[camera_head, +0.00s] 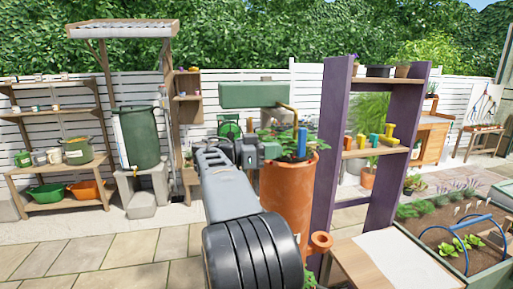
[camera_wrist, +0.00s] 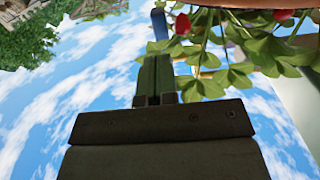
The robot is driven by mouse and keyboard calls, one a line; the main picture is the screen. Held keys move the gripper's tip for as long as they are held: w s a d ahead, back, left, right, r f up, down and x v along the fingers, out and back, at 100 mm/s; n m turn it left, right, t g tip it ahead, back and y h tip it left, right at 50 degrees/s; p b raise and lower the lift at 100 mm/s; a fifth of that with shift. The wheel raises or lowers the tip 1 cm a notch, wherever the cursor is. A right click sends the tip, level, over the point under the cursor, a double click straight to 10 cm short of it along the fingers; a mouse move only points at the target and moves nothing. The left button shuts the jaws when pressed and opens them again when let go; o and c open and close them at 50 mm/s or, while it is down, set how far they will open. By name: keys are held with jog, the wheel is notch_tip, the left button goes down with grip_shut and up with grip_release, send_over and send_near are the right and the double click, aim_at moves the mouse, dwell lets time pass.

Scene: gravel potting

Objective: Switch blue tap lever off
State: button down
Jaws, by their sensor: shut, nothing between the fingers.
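The blue lever (camera_head: 302,142) stands upright in the head view, in front of the plants at the top of a tall terracotta planter (camera_head: 287,190). A brass pipe (camera_head: 291,112) comes down to near it from a green tank (camera_head: 254,95). My gripper (camera_head: 276,151) is shut and empty, to the left of the lever, pointing right. In the wrist view, the shut fingers (camera_wrist: 155,72) point up the picture, and the blue lever (camera_wrist: 159,23) shows just beyond their tips. I cannot tell whether they touch. The tap body is mostly hidden.
Strawberry leaves and red fruit (camera_wrist: 205,45) hang close to the fingers. A purple-sided shelf (camera_head: 335,130) stands just right of the planter. A raised bed (camera_head: 455,240) lies at the right. The paving (camera_head: 90,255) at the left is clear.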

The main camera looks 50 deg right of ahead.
aim_at(298, 149)
jog(key=shift+p+x, duration=0.8)
jog(key=shift+x, duration=1.65)
jog(key=shift+f, duration=0.1)
